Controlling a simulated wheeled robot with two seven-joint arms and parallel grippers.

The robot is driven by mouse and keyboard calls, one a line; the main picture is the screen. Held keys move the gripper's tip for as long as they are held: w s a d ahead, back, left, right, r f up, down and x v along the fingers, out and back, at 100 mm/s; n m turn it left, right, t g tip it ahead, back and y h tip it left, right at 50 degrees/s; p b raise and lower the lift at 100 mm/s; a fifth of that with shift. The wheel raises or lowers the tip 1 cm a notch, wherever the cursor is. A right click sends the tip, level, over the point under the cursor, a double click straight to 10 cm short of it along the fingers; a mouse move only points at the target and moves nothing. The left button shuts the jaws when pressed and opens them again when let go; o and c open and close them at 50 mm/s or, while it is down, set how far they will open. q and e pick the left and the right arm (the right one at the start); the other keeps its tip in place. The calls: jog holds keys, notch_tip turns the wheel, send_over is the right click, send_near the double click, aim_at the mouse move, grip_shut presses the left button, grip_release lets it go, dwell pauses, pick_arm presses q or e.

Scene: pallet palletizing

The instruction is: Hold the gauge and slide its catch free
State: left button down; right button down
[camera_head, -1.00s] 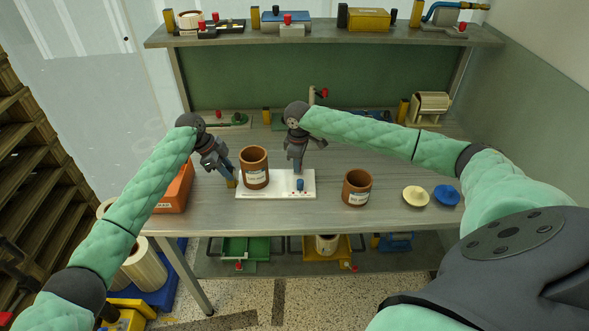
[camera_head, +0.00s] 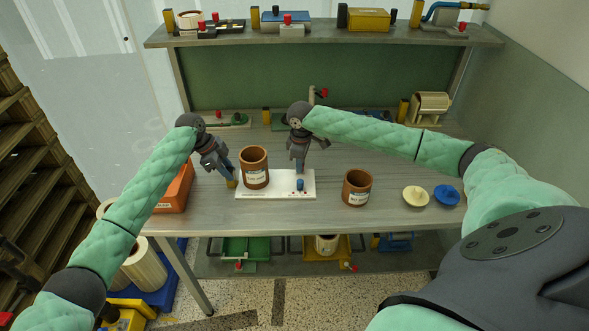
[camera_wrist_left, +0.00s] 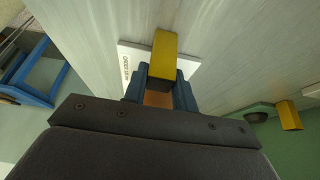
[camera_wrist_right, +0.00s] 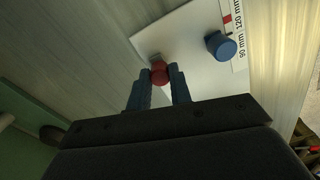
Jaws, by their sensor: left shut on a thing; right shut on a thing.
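The gauge is a white plate (camera_head: 270,193) lying flat on the workbench, with printed markings and a blue knob (camera_head: 300,185). A yellow block (camera_wrist_left: 164,55) stands at its left end. My left gripper (camera_head: 232,178) is shut on this yellow block. My right gripper (camera_head: 299,170) is shut on a small red knob (camera_wrist_right: 159,72) at the plate's back edge. In the right wrist view the blue knob (camera_wrist_right: 221,45) stands apart from the fingers, beside a red mark and the printed "90 mm" and "120 mm".
A brown labelled cup (camera_head: 254,168) stands at the plate, between my grippers. Another brown cup (camera_head: 357,188) stands to the right, then a cream disc (camera_head: 416,196) and a blue disc (camera_head: 446,195). An orange bin (camera_head: 176,190) is at the left.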

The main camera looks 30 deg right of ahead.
jog(key=shift+s+d, duration=0.1)
jog(key=shift+d, duration=0.05)
jog(key=c, duration=1.2)
grip_release()
notch_tip(320, 180, up, 12)
